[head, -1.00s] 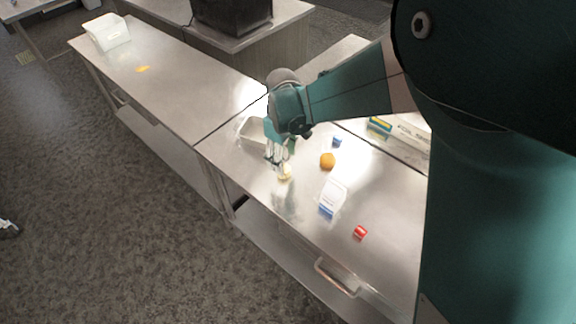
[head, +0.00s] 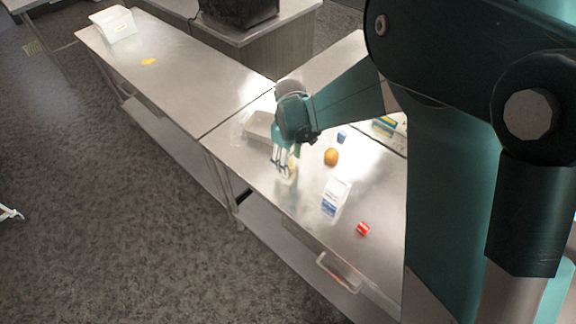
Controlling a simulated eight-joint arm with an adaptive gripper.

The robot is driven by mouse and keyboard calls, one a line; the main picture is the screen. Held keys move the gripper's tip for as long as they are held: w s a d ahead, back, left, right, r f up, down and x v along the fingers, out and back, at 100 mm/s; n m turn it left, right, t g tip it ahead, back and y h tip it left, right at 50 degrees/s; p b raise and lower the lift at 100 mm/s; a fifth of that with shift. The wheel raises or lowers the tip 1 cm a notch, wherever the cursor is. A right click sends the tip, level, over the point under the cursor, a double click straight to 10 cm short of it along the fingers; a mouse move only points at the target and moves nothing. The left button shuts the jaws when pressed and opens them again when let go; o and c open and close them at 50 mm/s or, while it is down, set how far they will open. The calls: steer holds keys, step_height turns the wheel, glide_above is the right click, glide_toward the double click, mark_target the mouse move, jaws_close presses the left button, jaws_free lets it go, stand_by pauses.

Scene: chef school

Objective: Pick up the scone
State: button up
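A small pale yellow lump, which looks like the scone (head: 292,168), is at my gripper's fingertips over the near metal table. It is partly hidden by the fingers. My gripper (head: 284,169) points down with its fingers beside or around the lump. The view is too small to tell whether the fingers are closed on it, or whether it still rests on the table.
A round orange item (head: 331,157), a white-and-blue carton (head: 335,196), a red item (head: 363,229) and a blue item (head: 342,136) stand right of my gripper. A clear container (head: 259,126) is close behind it. The left table (head: 190,70) is mostly bare.

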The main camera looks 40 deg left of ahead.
steer(key=shift+f, duration=1.1)
steer(key=c, duration=1)
